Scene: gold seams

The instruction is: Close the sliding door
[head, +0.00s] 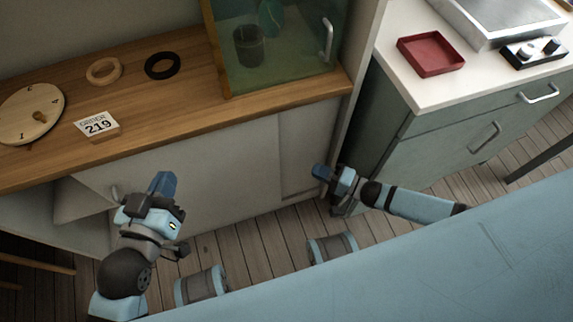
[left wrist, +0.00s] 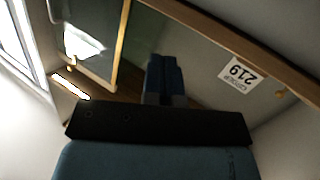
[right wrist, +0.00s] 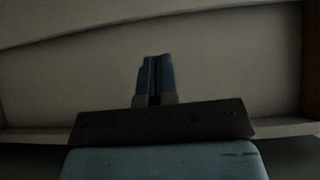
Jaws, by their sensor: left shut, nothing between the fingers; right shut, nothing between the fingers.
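The pale sliding door panel (head: 225,165) forms the cabinet front under the wooden counter. A small pale handle (head: 115,193) shows at its left, partly behind my left gripper. Left of it is an open gap (head: 30,222) into the cabinet. My left gripper (head: 163,183) is shut and empty, in front of the panel's left part; its fingers also show in the left wrist view (left wrist: 165,75). My right gripper (head: 320,171) is shut and empty near the cabinet's right end; in the right wrist view its fingers (right wrist: 155,75) face a pale surface. I cannot tell whether either touches.
On the wooden counter (head: 190,115) are a round clock-like disc (head: 30,112), a tan ring (head: 104,70), a black ring (head: 162,65), a "219" card (head: 97,124) and a glass case (head: 285,75). A green cabinet (head: 440,135) stands at right. Wooden floor (head: 255,235) lies below.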

